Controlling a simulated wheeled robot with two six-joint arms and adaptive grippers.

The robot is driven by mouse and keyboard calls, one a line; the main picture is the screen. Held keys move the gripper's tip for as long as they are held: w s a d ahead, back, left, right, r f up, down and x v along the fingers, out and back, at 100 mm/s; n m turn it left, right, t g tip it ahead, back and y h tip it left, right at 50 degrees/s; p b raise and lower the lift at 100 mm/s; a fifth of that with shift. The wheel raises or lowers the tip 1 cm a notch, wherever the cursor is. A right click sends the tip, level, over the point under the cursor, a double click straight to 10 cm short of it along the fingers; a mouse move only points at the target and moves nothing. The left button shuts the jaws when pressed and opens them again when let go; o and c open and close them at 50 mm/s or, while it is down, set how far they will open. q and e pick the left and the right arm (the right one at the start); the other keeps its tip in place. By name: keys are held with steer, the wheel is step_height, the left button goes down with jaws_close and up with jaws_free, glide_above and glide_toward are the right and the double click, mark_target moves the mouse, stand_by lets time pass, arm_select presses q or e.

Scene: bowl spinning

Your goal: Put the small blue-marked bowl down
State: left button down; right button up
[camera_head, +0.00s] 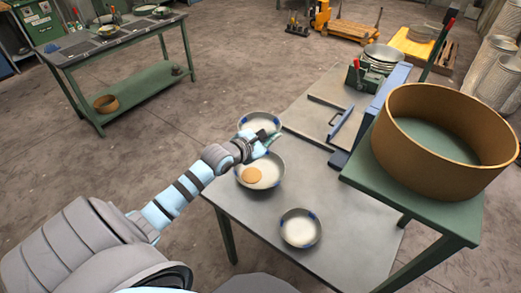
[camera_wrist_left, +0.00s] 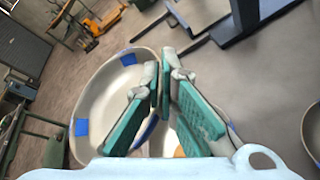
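The small blue-marked bowl (camera_head: 256,121) is at the far left edge of the grey table in the head view, cream inside with blue rim patches. In the left wrist view the bowl (camera_wrist_left: 105,92) is large and close, tilted in the picture. My left gripper (camera_head: 266,140) is at its near rim. In the wrist view the green fingers (camera_wrist_left: 166,88) are close together with the rim between them. The fingers hide part of the rim, and I cannot tell whether the bowl touches the table. My right gripper is not in view.
A second blue-marked bowl (camera_head: 270,177) with a tan disc (camera_head: 251,175) stands just below the left gripper. A third bowl (camera_head: 300,230) stands nearer the front. A blue-handled frame (camera_head: 342,122) and a brown round tub (camera_head: 445,165) on a green stand (camera_head: 410,195) are to the right.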

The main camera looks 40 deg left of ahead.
arm_select(q)
step_height(320, 180, down, 16)
steer(key=b, duration=0.5)
steer(key=shift+a+r, duration=0.1)
step_height(320, 180, down, 5)
steer(key=b, duration=0.4)
steer(key=shift+b, duration=0.3)
steer(key=shift+r, duration=0.3)
steer(key=shift+f, duration=0.15)
steer(key=c, duration=2.1)
jaws_free()
